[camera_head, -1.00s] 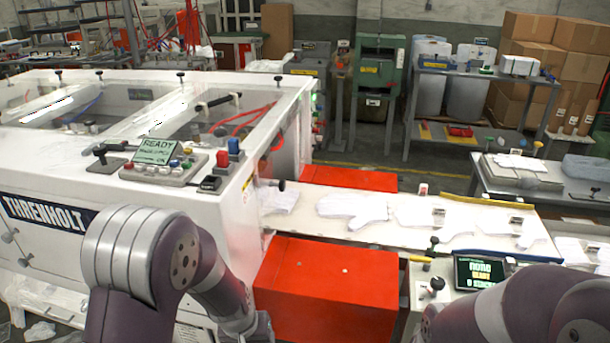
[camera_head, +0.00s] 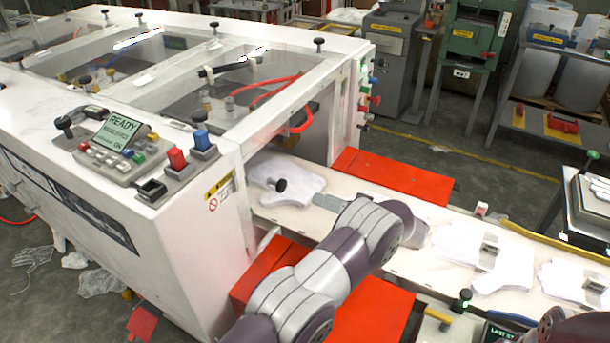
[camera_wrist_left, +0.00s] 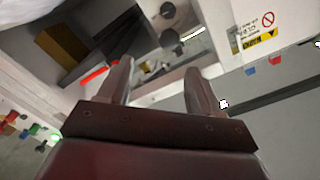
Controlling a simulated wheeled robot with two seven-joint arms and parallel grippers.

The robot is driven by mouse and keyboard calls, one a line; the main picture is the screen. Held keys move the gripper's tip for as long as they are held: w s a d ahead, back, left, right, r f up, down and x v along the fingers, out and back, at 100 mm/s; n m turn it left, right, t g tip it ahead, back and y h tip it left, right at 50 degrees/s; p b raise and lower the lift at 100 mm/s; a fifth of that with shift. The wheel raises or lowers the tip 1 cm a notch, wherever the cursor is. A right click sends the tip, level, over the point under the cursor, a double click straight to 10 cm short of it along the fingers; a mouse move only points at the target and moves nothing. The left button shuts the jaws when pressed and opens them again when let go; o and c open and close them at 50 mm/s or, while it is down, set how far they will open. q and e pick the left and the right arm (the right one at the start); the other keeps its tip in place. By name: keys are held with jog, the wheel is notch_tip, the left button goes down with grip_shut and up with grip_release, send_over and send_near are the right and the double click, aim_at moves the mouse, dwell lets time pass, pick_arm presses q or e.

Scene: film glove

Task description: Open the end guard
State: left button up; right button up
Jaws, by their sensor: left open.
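The white machine (camera_head: 175,205) has an open-looking end over the conveyor. A black knob (camera_head: 280,185) stands out there, in front of a white glove. It seems to belong to the end guard, which must be clear; I cannot make out its edges or whether it is shut. My left gripper (camera_head: 318,200) is just right of the knob in the head view, apart from it. In the left wrist view the left gripper (camera_wrist_left: 160,78) has its two fingers apart with nothing between them, and a dark round knob (camera_wrist_left: 169,38) shows beyond the tips. My right gripper is out of view.
White gloves (camera_head: 495,262) lie on the conveyor (camera_head: 415,268) under and beyond my left arm. Red boxes flank it, one in front (camera_head: 370,312) and one behind (camera_head: 395,178). A control panel (camera_head: 120,148) reading READY sits on the machine top. A warning label (camera_head: 219,190) marks the machine's corner.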

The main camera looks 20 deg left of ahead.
aim_at(284, 186)
pick_arm(q)
jog(key=a+p, duration=0.1)
jog(key=a, duration=0.4)
jog(key=a+r+p, duration=0.1)
jog(key=a, duration=0.1)
jog(key=shift+s+a+p, duration=0.1)
jog(key=shift+a+p, duration=0.2)
jog(key=a+p, duration=0.1)
jog(key=a, duration=0.3)
jog(key=shift+a, duration=0.4)
jog(key=shift+a+f+m, duration=0.1)
jog(key=shift+a+m, duration=0.2)
jog(key=shift+a, duration=0.05)
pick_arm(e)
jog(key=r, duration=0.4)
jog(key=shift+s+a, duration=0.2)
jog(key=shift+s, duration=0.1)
pick_arm(q)
grip_shut()
